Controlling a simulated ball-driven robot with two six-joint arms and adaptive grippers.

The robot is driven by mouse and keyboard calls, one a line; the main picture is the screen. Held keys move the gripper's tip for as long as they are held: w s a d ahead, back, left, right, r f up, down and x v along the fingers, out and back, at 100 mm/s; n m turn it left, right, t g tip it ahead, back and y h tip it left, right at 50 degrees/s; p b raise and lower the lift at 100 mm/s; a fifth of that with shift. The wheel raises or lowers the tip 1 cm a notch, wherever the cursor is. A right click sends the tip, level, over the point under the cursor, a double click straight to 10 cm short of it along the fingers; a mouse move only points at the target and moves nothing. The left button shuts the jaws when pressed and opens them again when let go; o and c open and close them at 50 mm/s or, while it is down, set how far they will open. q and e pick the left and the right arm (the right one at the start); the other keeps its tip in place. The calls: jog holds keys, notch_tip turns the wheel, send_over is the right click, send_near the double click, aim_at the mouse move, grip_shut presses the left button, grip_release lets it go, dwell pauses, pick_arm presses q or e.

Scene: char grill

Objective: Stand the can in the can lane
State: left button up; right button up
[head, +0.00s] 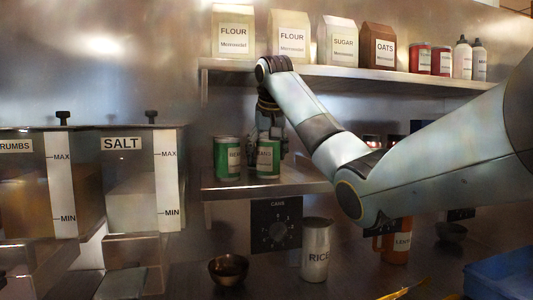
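Two green cans with pale labels are at the lower metal shelf (310,183). The left can (227,157) stands upright on it. The right can (268,158) is upright beside it, with a small gap between them. My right gripper (269,142) reaches down at the right can, its dark fingers close behind and beside the can's upper part. Whether the fingers press on the can is too small and dark to tell. A dark panel with a dial (277,226), its heading seeming to read CANS, is below the shelf. My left gripper is out of view.
The upper shelf (350,75) holds flour, sugar and oats bags, red cans and bottles. Clear bins (143,180) stand left. Below are a bowl (228,269), a RICE cup (316,248), an orange container (396,243) and a blue tray (500,275).

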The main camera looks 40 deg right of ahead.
aim_at(271, 143)
jog(key=shift+o, duration=1)
jog(key=shift+s+r, duration=0.1)
jog(key=shift+r, duration=0.15)
jog(key=b+v, duration=0.1)
jog(key=v, duration=0.3)
jog(key=shift+a+r, duration=0.1)
jog(key=shift+r, duration=0.05)
jog(key=shift+s+a+r+p, duration=0.35)
jog(key=shift+s+r+p, duration=0.15)
jog(key=shift+p, duration=0.55)
jog(key=s+p, duration=0.1)
jog(key=p, duration=0.1)
jog(key=s+a+p, duration=0.1)
jog(key=p, duration=0.2)
jog(key=shift+s+a, duration=0.3)
jog(key=shift+s, duration=0.05)
pick_arm(q)
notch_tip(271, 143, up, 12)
jog(key=p, duration=0.5)
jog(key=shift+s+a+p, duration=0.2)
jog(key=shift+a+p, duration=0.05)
jog(key=shift+p, duration=0.05)
pick_arm(e)
jog(key=s+a, duration=0.4)
jog(key=s, duration=0.2)
jog(key=shift+s+a+f, duration=0.25)
jog(key=shift+a+f, duration=0.05)
jog(key=shift+a, duration=0.05)
